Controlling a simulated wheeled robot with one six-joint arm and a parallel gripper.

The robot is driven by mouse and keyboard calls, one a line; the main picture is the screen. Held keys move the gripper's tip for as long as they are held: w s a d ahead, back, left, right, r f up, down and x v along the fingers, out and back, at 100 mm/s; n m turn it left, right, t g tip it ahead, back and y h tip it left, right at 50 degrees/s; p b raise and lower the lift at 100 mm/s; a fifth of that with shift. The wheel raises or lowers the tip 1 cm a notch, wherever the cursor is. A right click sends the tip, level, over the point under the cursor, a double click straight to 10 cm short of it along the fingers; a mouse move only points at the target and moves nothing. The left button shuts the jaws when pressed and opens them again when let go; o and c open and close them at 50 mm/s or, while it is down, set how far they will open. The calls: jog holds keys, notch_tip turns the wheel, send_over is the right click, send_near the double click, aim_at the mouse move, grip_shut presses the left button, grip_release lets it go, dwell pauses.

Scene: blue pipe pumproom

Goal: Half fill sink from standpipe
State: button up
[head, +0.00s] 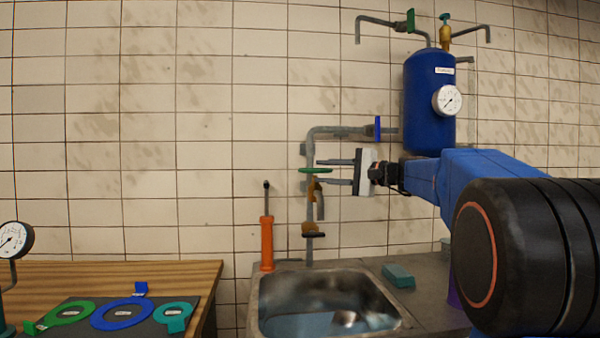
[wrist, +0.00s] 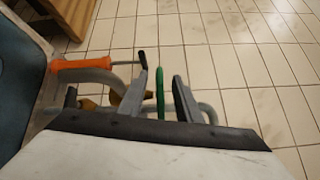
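The grey standpipe (head: 309,148) rises on the tiled wall behind the steel sink (head: 391,300). It carries a green handwheel (head: 306,170) above a brass valve body, and a lower brass valve with a dark handle (head: 314,235). My gripper (head: 322,172) reaches in from the right at the green wheel. Its two fingers are apart, one above and one below the wheel's rim. In the wrist view the green wheel (wrist: 160,92) stands between the fingers, with a gap on both sides. A pale bluish surface shows in the sink's bottom; I cannot tell whether it is water.
An orange hand pump (head: 267,240) stands left of the sink. A blue tank (head: 428,105) with a gauge (head: 447,100) hangs above my arm. A blue handle (head: 378,129) sits on the upper pipe. A teal sponge (head: 398,275) lies right of the sink. Coloured ring tags (head: 122,313) lie left.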

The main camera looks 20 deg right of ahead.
aim_at(306, 171)
jog(key=x, duration=0.9)
grip_shut()
